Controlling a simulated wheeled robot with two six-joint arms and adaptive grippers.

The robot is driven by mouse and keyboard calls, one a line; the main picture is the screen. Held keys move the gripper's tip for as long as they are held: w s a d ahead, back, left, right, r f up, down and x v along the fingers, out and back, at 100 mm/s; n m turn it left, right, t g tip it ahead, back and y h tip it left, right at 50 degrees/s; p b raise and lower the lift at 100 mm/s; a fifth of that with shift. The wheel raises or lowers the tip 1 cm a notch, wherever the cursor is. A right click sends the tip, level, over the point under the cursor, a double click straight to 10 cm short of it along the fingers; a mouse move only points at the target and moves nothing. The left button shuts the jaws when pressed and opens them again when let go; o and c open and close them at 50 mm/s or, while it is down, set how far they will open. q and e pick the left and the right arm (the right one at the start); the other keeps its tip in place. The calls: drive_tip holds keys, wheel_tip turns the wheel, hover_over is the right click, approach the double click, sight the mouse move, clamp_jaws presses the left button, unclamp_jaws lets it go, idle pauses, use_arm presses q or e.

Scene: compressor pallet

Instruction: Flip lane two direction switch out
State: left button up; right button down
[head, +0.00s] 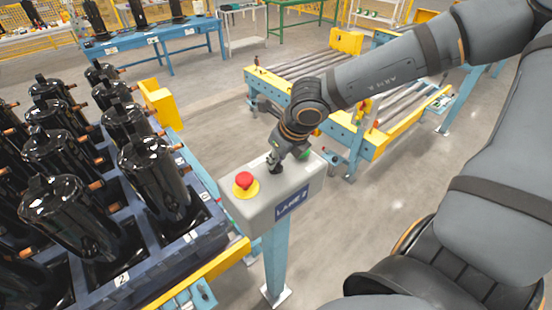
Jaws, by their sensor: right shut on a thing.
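The lane two control box (262,208) is a grey box with a "LANE 2" label, on a blue post. A red emergency button (244,181) on a yellow base sits at its left end. A green button (303,153) shows at its right end, partly behind my right gripper. My right gripper (276,168) points down at the middle of the box top and is shut on the black direction switch (276,169). The switch is mostly hidden by the fingers, so I cannot tell which way it is turned. My left gripper is not in view.
A blue pallet (150,280) with several black compressors (152,172) stands at the left, close to the box. A roller conveyor (300,68) with yellow ends lies behind. A blue table (135,42) with compressors stands at the back left. Open floor (380,205) lies right of the post.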

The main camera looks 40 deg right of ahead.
drive_tip(key=shift+w+f+n+y+b, duration=0.15)
drive_tip(key=shift+n+y+b, duration=0.25)
drive_tip(key=shift+n+b, duration=0.4)
drive_tip(key=n, duration=0.2)
drive_tip(key=shift+d+n+y+b, duration=0.1)
drive_tip(key=shift+n+y+b, duration=0.2)
drive_tip(key=shift+y+b, duration=0.1)
drive_tip(key=shift+n+g+y, duration=0.3)
drive_tip(key=shift+n+g, duration=0.1)
drive_tip(key=shift+n, duration=0.4)
drive_tip(key=shift+d+n+g, duration=0.1)
drive_tip(key=shift+n+g, duration=0.2)
drive_tip(key=shift+n, duration=0.8)
drive_tip(key=shift+y, duration=0.4)
drive_tip(key=c, duration=1.4)
unclamp_jaws()
